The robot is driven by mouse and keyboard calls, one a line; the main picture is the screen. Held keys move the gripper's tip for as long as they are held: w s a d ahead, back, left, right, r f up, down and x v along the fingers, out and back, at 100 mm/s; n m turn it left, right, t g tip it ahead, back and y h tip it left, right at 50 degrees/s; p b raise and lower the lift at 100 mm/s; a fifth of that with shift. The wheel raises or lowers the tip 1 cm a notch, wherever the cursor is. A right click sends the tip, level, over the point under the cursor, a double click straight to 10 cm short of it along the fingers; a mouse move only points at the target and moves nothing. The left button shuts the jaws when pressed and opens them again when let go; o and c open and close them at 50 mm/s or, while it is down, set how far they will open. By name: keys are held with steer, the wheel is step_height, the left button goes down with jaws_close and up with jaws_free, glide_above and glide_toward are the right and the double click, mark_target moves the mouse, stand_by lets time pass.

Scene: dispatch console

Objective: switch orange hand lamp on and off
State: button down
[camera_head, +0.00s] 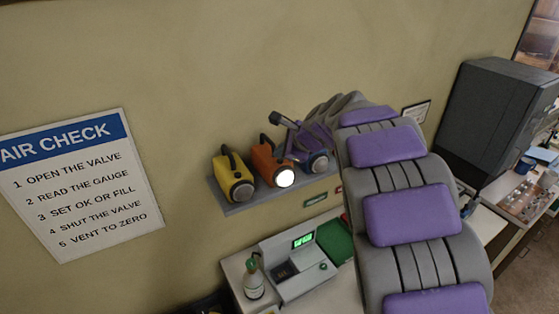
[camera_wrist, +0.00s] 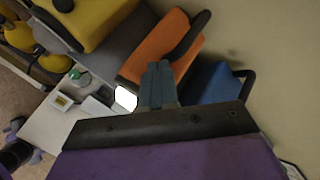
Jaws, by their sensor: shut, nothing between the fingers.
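The orange hand lamp (camera_head: 265,160) stands on a wall shelf between a yellow lamp (camera_head: 229,176) and a blue lamp (camera_head: 318,163). Its round front lens glows white, so it is lit. In the wrist view the orange lamp (camera_wrist: 150,52) shows its dark handle at the upper right and the bright lens at lower left. My gripper (camera_wrist: 158,66) is shut and empty, its fingertips over the orange lamp's near side. Whether they touch it I cannot tell. In the head view my gripper (camera_head: 290,146) is at the orange lamp's right, beside the blue lamp.
The grey shelf (camera_head: 240,207) is narrow, and the lamps stand close together. Below it are a device with a green display (camera_head: 302,240) and a bottle (camera_head: 253,280) on a white counter. A large dark grey box (camera_head: 497,115) stands at the right. An "AIR CHECK" sign (camera_head: 80,185) hangs at left.

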mark_target(282, 164)
steer(key=shift+f, duration=0.4)
stand_by(0.3)
steer(key=shift+r, duration=0.15)
steer(key=shift+r+p, duration=0.7)
steer(key=shift+p, duration=0.15)
step_height(282, 164, up, 5)
steer(key=p, duration=0.5)
stand_by(0.5)
